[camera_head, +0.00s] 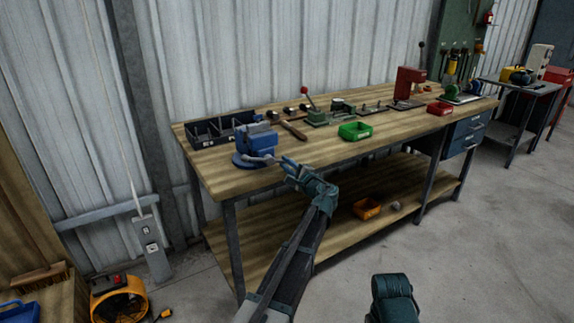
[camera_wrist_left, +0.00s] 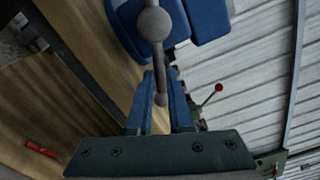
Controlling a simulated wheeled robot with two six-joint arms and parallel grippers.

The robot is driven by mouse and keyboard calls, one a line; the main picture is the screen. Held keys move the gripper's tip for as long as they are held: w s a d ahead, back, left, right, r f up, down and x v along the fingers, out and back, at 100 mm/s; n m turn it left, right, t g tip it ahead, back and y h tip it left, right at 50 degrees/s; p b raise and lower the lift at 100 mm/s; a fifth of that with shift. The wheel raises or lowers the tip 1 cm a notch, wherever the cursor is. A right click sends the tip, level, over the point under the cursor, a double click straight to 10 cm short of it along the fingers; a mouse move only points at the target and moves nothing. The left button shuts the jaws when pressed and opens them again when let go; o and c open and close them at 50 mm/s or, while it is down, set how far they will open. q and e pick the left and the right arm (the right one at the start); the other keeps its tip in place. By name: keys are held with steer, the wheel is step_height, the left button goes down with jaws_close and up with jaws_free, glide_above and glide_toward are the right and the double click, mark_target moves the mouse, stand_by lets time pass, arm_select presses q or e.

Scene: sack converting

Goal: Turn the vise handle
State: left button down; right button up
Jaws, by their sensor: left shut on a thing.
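The blue vise (camera_head: 256,142) stands on the front left part of the wooden workbench. Its blue body also shows at the top of the left wrist view (camera_wrist_left: 208,18). The grey vise handle (camera_wrist_left: 154,24) has a round knob and a thin bar running down between my fingers. My left gripper (camera_head: 284,162) reaches the vise from the front right, and its blue fingers (camera_wrist_left: 158,78) are shut on the handle bar. The contact is small in the head view. My right gripper is not seen; only a teal part of my right arm shows low in the head view.
The workbench (camera_head: 230,183) also carries a dark divided bin (camera_head: 212,131), a hammer (camera_head: 293,130), a green tray (camera_head: 355,131), a red press (camera_head: 409,84) and a red tray (camera_head: 440,108). Floor at right is clear.

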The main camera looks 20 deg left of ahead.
arm_select(q)
steer(key=shift+s+f+m+b, duration=0.3)
steer(key=shift+f+m, duration=0.2)
steer(key=shift+m, duration=0.4)
steer(key=c, duration=0.8)
jaws_free()
steer(key=v, duration=1.3)
steer(key=shift+s+d, duration=0.25)
